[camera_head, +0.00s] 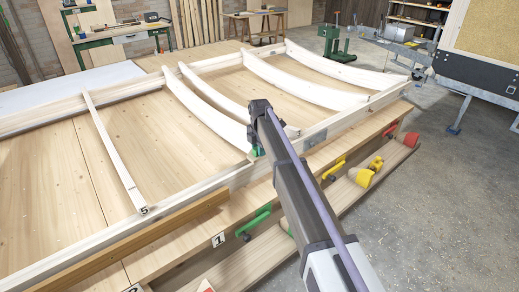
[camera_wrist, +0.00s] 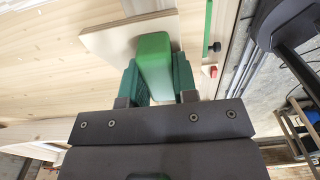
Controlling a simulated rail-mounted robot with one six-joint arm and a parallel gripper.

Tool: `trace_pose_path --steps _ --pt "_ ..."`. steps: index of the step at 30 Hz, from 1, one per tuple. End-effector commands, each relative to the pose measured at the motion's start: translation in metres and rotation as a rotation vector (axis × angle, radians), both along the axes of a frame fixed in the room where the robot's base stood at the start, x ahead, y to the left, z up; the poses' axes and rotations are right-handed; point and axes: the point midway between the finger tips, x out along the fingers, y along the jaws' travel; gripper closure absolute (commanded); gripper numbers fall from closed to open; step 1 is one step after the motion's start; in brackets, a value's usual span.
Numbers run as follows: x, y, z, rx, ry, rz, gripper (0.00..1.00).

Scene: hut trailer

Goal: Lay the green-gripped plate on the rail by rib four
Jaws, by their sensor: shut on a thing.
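My gripper (camera_head: 257,150) is shut on the green grip (camera_wrist: 154,62) of a pale wooden plate (camera_wrist: 125,36). In the wrist view the green fingers stand on both sides of the grip, and the plate sticks out beyond it. In the head view my arm hides most of the plate; only a bit of green shows at the front rail (camera_head: 330,126). I cannot tell whether the plate touches the rail. A curved rib (camera_head: 205,106) ends close to my gripper; its number is hidden. The straight rib to its left (camera_head: 112,150) bears the number 5.
A green clamp (camera_head: 256,222), a yellow clamp (camera_head: 335,168) and a red one (camera_head: 390,130) sit along the bench front. A loose timber (camera_head: 150,240) lies along the front left. The floor at right is clear.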

Motion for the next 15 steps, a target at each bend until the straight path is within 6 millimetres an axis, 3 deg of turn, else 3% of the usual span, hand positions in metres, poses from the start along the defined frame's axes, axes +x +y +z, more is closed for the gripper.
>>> trace_pose_path --steps 2,3,11,15 --pt "0.0000 0.0000 -0.0020 0.000 0.000 0.000 1.00" --pt "-0.0001 -0.0001 -0.0010 0.000 0.000 0.000 0.69" --pt "0.0000 0.0000 -0.0009 0.000 0.000 0.000 0.44" --pt "0.0000 0.0000 -0.0009 0.000 0.000 0.000 0.43"
